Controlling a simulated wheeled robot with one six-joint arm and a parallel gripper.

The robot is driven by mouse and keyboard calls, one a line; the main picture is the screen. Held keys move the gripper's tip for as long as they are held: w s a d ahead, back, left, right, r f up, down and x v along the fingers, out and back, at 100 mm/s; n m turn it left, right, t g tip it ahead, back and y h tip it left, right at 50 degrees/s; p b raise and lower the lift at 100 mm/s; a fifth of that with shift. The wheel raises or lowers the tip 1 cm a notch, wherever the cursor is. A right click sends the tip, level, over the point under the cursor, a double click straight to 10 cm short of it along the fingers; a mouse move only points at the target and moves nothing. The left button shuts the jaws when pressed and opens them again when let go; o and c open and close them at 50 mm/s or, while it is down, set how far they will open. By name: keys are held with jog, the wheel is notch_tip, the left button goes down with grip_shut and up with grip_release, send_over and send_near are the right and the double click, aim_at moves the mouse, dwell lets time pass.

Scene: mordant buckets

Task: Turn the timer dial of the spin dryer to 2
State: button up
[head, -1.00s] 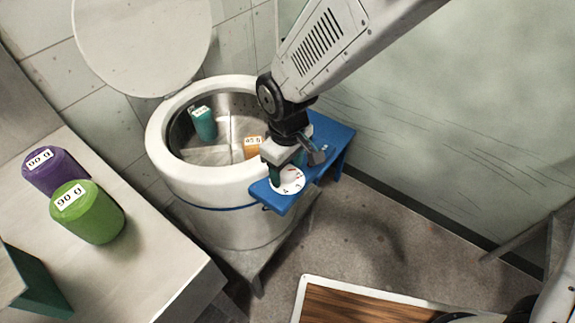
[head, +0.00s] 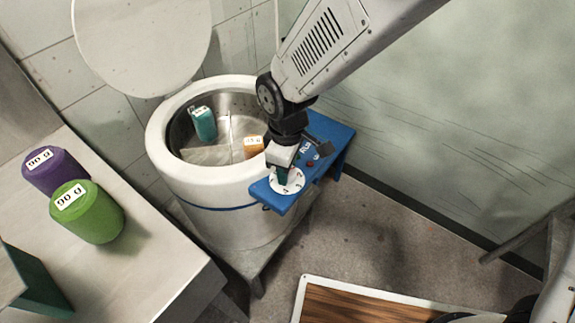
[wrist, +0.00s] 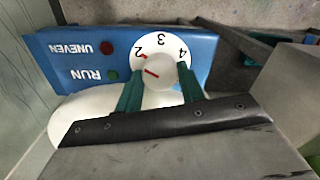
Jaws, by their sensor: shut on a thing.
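The spin dryer (head: 215,185) is a white drum with a blue panel (head: 335,135) at its right. The timer dial (wrist: 160,52) is a white disc on that panel, with 2, 3 and 4 readable in the wrist view. Its round white knob (wrist: 160,73) sits in the middle, and my gripper (wrist: 161,80) is shut on it with green fingers at both sides. One short red mark is beside the 2 and another is on the knob's left part, slanting toward the 2 side. Whether they line up exactly, I cannot tell. The lower dial is hidden.
A red UNEVEN lamp (wrist: 109,48) and green RUN lamp (wrist: 112,75) are on the panel. The dryer's lid (head: 140,45) is open, with teal (head: 204,124) and orange (head: 253,146) items inside. Purple (head: 55,173) and green (head: 88,212) containers stand on the left counter.

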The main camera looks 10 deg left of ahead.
jog(key=o, duration=1)
jog(key=shift+c, duration=0.2)
notch_tip(320, 180, up, 8)
jog(key=shift+f, duration=0.1)
jog(key=shift+s+d+m, duration=0.2)
jog(key=shift+m, duration=0.1)
jog(key=s+d+r+m, duration=0.4)
jog(key=d+m, duration=0.1)
jog(key=d, duration=0.7)
jog(key=s+d+r+m+t, duration=0.1)
jog(key=s+d+r+m, duration=0.3)
jog(key=d, duration=0.8)
jog(key=s+d+r+m, duration=0.4)
jog(key=d+r+m, duration=0.2)
jog(key=d, duration=0.6)
jog(key=shift+s+d+r+m, duration=0.15)
jog(key=shift+d+m, duration=0.1)
jog(key=shift+m, duration=0.25)
